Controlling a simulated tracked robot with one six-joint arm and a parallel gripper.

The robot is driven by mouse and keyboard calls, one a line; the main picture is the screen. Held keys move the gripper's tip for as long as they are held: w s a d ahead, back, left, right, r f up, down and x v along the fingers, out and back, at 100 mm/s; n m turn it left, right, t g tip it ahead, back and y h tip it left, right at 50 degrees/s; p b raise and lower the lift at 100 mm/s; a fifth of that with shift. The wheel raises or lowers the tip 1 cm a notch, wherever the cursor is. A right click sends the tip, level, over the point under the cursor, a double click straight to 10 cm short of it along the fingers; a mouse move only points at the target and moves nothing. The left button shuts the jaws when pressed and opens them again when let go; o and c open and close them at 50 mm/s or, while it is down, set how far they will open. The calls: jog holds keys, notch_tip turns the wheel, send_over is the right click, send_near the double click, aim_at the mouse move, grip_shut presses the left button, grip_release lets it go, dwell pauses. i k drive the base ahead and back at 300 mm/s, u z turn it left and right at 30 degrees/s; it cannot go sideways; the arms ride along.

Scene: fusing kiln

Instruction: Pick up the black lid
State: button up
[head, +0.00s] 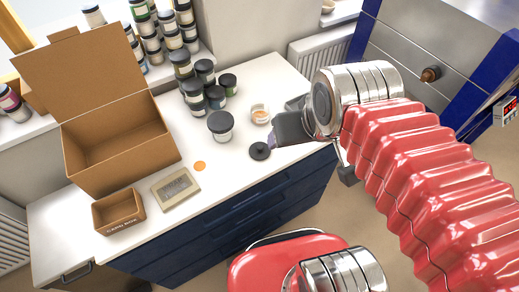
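The black lid (259,151) lies on the white worktop near its front edge, apart from the jars. My gripper (287,132) is to the right of the lid and appears higher than it, near the edge of the worktop. Only a dark grey part of the gripper shows clearly beyond the silver wrist; the gap between its fingers is hidden, so I cannot see if it is open.
A jar with a dark lid (220,125) stands left of the lid, with several more jars behind it. An orange disc (199,166), a grey scale (176,190), a small carton (118,211) and a large open carton (117,143) stand further left. The worktop around the lid is mostly clear.

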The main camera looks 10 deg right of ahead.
aim_at(260, 151)
jog(key=u, duration=0.15)
jog(key=k, duration=0.45)
jog(key=u, duration=0.6)
jog(key=k, duration=0.9)
jog(key=u, duration=0.45)
jog(key=i, duration=0.8)
jog(key=z, duration=0.05)
